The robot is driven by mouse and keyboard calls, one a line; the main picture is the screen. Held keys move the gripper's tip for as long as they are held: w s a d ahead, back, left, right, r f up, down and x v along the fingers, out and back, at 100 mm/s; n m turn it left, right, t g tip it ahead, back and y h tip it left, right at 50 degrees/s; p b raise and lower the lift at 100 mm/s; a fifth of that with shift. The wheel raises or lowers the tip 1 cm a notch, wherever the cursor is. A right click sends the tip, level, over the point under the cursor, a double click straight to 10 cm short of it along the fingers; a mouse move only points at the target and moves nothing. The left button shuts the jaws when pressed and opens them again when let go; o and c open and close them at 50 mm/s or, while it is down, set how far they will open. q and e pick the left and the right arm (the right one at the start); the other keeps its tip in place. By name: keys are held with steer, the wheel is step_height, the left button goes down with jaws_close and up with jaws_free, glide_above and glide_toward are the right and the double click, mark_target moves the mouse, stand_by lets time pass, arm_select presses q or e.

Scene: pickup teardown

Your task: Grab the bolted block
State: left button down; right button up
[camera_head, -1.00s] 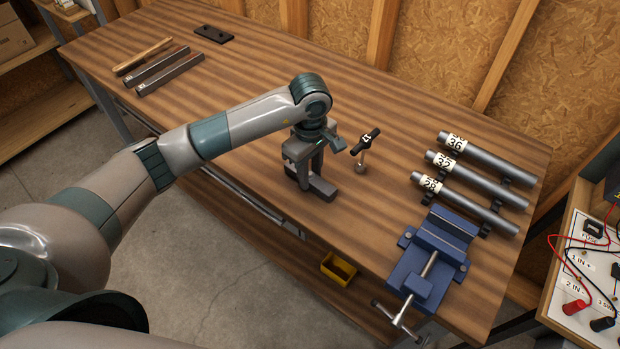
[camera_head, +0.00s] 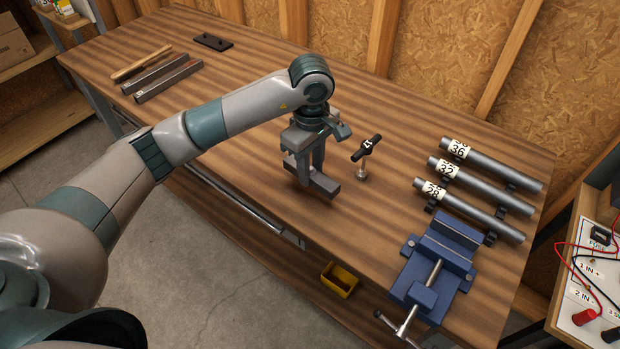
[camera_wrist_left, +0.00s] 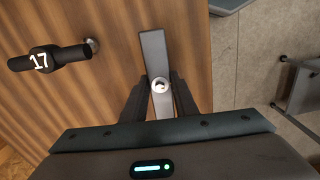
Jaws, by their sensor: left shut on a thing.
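The bolted block, a grey bar (camera_head: 322,184), is held between the fingers of my left gripper (camera_head: 311,172). It appears slightly above the wooden bench, close to the front edge. In the left wrist view the bar (camera_wrist_left: 153,52) runs lengthwise between the fingertips (camera_wrist_left: 160,95), with a round bright bolt head (camera_wrist_left: 160,85) at its middle. The left gripper is shut on the bar from both sides. The fingers partly cover the bar in the head view. My right gripper is not in view.
A black T-handle tool marked 17 (camera_head: 367,147) stands just right of the gripper. A blue vise (camera_head: 436,262) is at the front right, with labelled pipes (camera_head: 478,167) behind it. Metal bars (camera_head: 166,78) lie far left. A yellow bin (camera_head: 339,279) is below the bench edge.

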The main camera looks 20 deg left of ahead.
arm_select(q)
steer(key=s+d+r+b, duration=0.3)
steer(key=s+d+r, duration=0.3)
steer(key=d, duration=0.3)
steer(key=shift+s+d+r+b, duration=0.15)
steer(key=shift+s+r+b, duration=0.15)
